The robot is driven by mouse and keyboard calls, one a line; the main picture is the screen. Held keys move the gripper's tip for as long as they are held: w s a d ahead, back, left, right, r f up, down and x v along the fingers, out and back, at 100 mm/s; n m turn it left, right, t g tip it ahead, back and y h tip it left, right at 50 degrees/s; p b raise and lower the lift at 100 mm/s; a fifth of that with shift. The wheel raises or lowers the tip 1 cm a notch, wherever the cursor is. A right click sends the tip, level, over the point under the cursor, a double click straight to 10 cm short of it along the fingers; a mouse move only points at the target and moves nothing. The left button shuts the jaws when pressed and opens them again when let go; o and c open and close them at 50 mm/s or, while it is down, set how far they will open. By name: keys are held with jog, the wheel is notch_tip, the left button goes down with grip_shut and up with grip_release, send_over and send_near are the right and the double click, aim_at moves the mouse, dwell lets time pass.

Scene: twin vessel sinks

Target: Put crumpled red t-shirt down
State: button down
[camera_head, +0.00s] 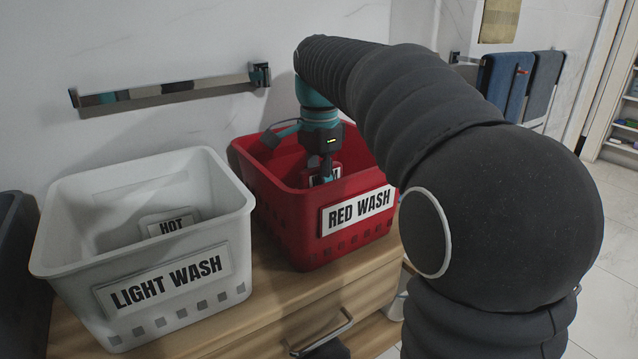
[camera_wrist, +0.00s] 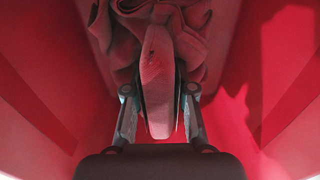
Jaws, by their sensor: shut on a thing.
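The crumpled red t-shirt (camera_wrist: 205,22) shows in the wrist view as dull red folds at the top and between the fingers. My gripper (camera_wrist: 158,95) is shut on it, inside the red basket. In the head view my gripper (camera_head: 322,172) reaches down into the red basket (camera_head: 300,222) labelled RED WASH, and the front wall hides the fingertips and the shirt. The basket's inner wall also shows in the wrist view (camera_wrist: 285,85). I cannot tell whether the shirt touches the basket floor.
A white basket (camera_head: 75,235) labelled LIGHT WASH stands left of the red one on a wooden cabinet (camera_head: 285,312). A dark basket (camera_head: 12,270) is at the far left. A metal towel bar (camera_head: 165,92) is on the wall behind.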

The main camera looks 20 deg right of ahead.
jog(key=shift+f, duration=0.5)
jog(key=c, duration=1)
grip_release()
notch_tip(320, 180, up, 13)
jog(key=p, duration=0.3)
jog(key=shift+r, duration=0.15)
